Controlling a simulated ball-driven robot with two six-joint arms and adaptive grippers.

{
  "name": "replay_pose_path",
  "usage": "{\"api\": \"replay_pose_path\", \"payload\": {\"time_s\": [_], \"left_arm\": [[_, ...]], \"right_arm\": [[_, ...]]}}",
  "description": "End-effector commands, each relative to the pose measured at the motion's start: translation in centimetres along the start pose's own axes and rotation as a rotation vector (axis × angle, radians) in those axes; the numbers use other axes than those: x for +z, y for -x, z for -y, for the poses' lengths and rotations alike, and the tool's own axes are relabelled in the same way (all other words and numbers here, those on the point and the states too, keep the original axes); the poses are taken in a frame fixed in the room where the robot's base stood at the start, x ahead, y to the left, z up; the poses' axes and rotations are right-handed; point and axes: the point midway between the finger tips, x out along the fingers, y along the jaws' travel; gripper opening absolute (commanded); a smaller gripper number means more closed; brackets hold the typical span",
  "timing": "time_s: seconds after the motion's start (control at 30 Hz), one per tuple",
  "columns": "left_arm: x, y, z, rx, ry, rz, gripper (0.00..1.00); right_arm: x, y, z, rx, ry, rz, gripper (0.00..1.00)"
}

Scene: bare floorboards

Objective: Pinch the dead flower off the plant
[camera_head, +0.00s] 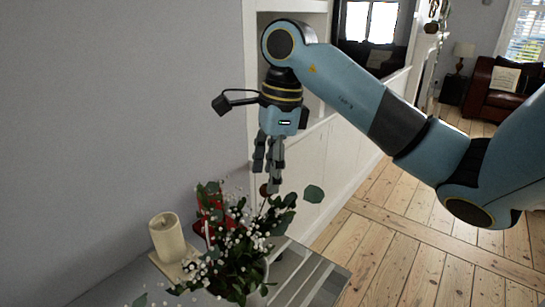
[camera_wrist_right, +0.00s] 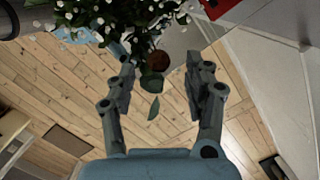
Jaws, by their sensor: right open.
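A leafy plant (camera_head: 245,245) with small white blossoms stands on a grey surface; it also shows at the top of the right wrist view (camera_wrist_right: 115,18). A brown, round dead flower (camera_wrist_right: 158,61) sticks out from it, between and slightly beyond my right fingertips in that view. In the head view the dead flower (camera_head: 265,189) is a small dark spot just below the fingers. My right gripper (camera_head: 268,170) points down above the plant, open and empty; its two fingers (camera_wrist_right: 160,80) stand apart with a green leaf below the flower between them. My left gripper is not in view.
A cream candle (camera_head: 167,237) stands left of the plant on the grey surface (camera_head: 110,285). A red object (camera_head: 208,212) is partly hidden by the leaves. A grey wall rises behind; open wooden floor (camera_head: 385,250) lies to the right.

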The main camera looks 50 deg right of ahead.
Motion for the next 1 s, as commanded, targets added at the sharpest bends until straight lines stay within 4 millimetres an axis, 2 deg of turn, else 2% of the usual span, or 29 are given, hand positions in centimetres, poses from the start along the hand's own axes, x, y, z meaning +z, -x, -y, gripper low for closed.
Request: {"api": "replay_pose_path", "payload": {"time_s": [0.1, 0.2, 0.33, 0.57, 0.9, 0.97, 1.0], "left_arm": [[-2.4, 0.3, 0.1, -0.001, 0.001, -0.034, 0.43], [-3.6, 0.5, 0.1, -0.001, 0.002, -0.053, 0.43], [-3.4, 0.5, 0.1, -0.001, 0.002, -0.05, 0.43], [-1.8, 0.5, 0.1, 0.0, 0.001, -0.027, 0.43], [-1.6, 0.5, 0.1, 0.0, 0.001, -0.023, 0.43], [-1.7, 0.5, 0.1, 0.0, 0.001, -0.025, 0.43], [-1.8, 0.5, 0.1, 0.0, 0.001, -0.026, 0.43]], "right_arm": [[0.1, -1.5, -0.1, 0.004, -0.001, 0.002, 0.52], [0.1, -2.2, 0.0, 0.001, -0.001, 0.002, 0.52], [0.1, -2.7, 0.0, 0.0, 0.001, 0.001, 0.52], [0.0, -2.8, 0.0, 0.0, 0.0, 0.001, 0.51], [0.0, -2.7, 0.0, -0.001, 0.0, 0.001, 0.06], [0.0, -2.7, 0.0, -0.001, 0.0, 0.001, 0.0], [0.0, -2.7, 0.0, -0.001, 0.0, 0.001, 0.0]]}}
